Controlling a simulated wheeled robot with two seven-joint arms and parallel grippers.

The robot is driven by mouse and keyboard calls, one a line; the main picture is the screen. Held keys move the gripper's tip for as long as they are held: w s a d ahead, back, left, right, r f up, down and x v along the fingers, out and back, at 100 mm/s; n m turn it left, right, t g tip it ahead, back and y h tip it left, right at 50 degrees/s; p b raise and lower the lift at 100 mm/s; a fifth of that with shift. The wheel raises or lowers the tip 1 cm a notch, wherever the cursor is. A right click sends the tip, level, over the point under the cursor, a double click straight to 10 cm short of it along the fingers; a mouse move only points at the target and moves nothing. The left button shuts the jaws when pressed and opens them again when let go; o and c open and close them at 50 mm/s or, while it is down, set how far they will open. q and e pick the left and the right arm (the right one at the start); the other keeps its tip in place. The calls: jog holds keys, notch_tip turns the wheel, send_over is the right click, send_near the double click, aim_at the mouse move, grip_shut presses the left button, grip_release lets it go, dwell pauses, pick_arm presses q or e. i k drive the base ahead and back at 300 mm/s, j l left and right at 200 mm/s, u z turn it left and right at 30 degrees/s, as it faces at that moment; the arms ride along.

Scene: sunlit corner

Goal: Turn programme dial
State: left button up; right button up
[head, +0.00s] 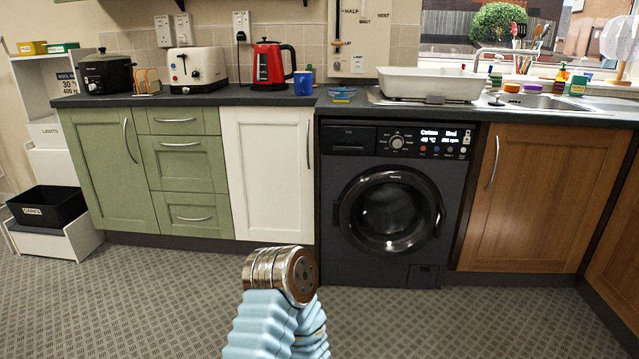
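The black washing machine (385,262) stands under the dark worktop, between a white cupboard and a brown wooden cupboard. Its round programme dial (397,142) is a silver knob on the upper panel, left of a lit display (438,136). Several small coloured buttons sit below the display. The round door (390,210) looks closed. No gripper fingers show in the head view.
The worktop (215,98) carries a red kettle (270,66), a blue mug (303,83), a toaster (196,69) and a white basin (430,84) by the sink. Cupboard handles stick out on both sides. The patterned floor (400,320) before the machine is clear.

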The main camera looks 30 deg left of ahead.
aim_at(397, 142)
jog(key=i+l+u, duration=0.2)
jog(key=u, duration=0.15)
jog(key=i+l+u, duration=0.15)
jog(key=u, duration=0.25)
jog(key=i+l+u, duration=0.15)
jog(key=l+u, duration=0.2)
jog(key=i+l, duration=0.1)
jog(key=l, duration=0.3)
jog(key=i+l+u, duration=0.15)
jog(key=l, duration=0.7)
jog(key=i+l+u, duration=0.1)
jog(key=l, duration=0.35)
jog(key=i, duration=0.05)
